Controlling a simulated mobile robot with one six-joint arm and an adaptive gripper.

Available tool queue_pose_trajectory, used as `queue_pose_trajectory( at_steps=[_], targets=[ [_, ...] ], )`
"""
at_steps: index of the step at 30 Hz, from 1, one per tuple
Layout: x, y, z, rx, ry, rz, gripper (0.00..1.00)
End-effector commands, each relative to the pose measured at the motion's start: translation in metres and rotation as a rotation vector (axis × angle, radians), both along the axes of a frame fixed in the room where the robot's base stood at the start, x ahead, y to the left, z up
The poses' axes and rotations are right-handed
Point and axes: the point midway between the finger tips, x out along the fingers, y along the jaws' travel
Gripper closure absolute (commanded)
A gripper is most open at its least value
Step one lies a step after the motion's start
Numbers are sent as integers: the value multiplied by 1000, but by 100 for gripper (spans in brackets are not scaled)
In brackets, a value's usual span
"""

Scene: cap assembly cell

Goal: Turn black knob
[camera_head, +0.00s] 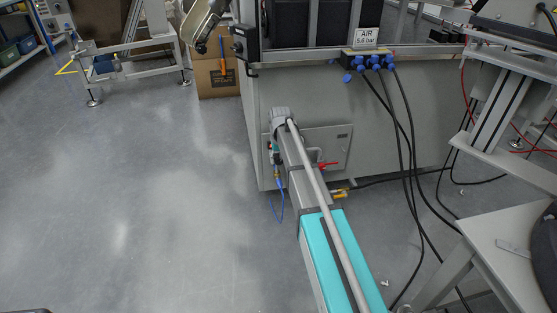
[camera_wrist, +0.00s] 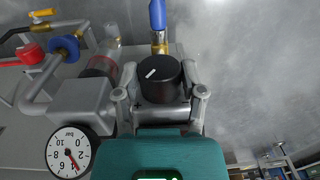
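The black knob (camera_wrist: 160,79) is round with a white pointer line slanting to the upper right in the wrist view. It sits on a grey air-service unit (camera_wrist: 72,103). The fingers of my gripper (camera_wrist: 160,70) stand on both sides of the knob, close against its sides, and appear shut on it. In the head view my gripper (camera_head: 281,117) is at the front of the grey machine cabinet (camera_head: 385,115) and hides the knob.
A blue fitting (camera_wrist: 157,15) with a brass end is just beyond the knob. A red handle (camera_wrist: 29,54) and a blue ring (camera_wrist: 66,48) are at left. Black hoses (camera_head: 405,150) hang right of my arm. The floor (camera_head: 130,190) at left is clear.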

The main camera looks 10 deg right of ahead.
Motion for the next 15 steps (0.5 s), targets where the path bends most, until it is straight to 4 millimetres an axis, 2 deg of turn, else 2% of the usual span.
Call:
queue_pose_trajectory(
  at_steps=[1, 4, 5, 15],
  targets=[
    [0, 0, 0, 0, 0, 0, 74],
    [0, 0, 0, 0, 0, 0, 92],
    [0, 0, 0, 0, 0, 0, 95],
    [0, -2, -1, 87, 2, -3, 95]
  ],
)
